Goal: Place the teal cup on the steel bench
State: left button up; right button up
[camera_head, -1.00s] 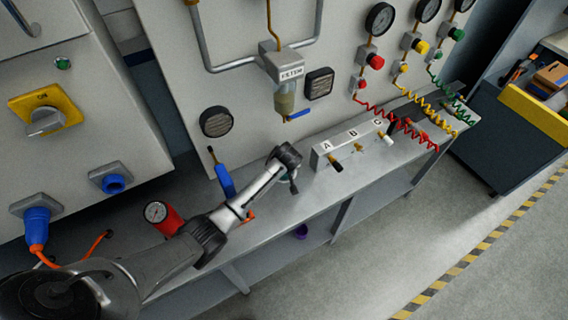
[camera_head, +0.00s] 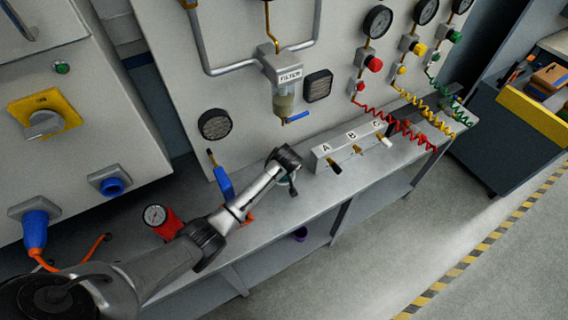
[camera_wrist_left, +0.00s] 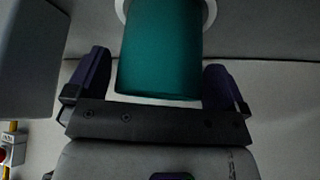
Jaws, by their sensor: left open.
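The teal cup (camera_wrist_left: 160,55) fills the upper middle of the left wrist view, with a pale rim or ring at its far end. It lies between the two dark fingers of my left gripper (camera_wrist_left: 158,82), with a gap to each finger. In the head view my left gripper (camera_head: 290,178) is over the steel bench (camera_head: 312,203), left of the A-B-C block. The cup is mostly hidden there by the gripper. I cannot tell whether it touches the bench top. My right gripper is not in view.
The A-B-C valve block (camera_head: 350,150) stands right of my left gripper. A filter (camera_head: 283,98) hangs on the panel behind. A red gauge unit (camera_head: 163,222) stands at left. Red coiled hose (camera_head: 400,128) crosses the right end.

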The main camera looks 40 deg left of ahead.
pick_arm(q)
jog(key=shift+p+v, duration=1.05)
jog(key=shift+v, duration=4.85)
jog(key=s+d+f+m, duration=0.2)
jog(key=s, duration=0.3)
jog(key=s+d+f+m+h, duration=0.1)
jog(key=s+d+f, duration=0.1)
jog(key=s, duration=0.3)
jog(key=s+d+f+m+h, duration=0.1)
jog(key=s+d+f+m, duration=0.1)
jog(key=s, duration=0.4)
jog(key=shift+s+d+f+m, duration=0.1)
jog(key=shift+d+f+m, duration=0.05)
jog(key=shift+f+m, duration=0.15)
jog(key=s+d+r+m+h, duration=0.1)
jog(key=s+d+m, duration=0.1)
jog(key=s, duration=0.7)
jog(key=s+d+r+m+h, duration=0.1)
jog(key=s+d+r+m, duration=0.1)
jog(key=s, duration=0.7)
jog(key=shift+s+d+m+h, duration=0.3)
jog(key=shift+s+d+m, duration=0.1)
jog(key=shift+d+m, duration=0.4)
jog(key=shift+a, duration=0.1)
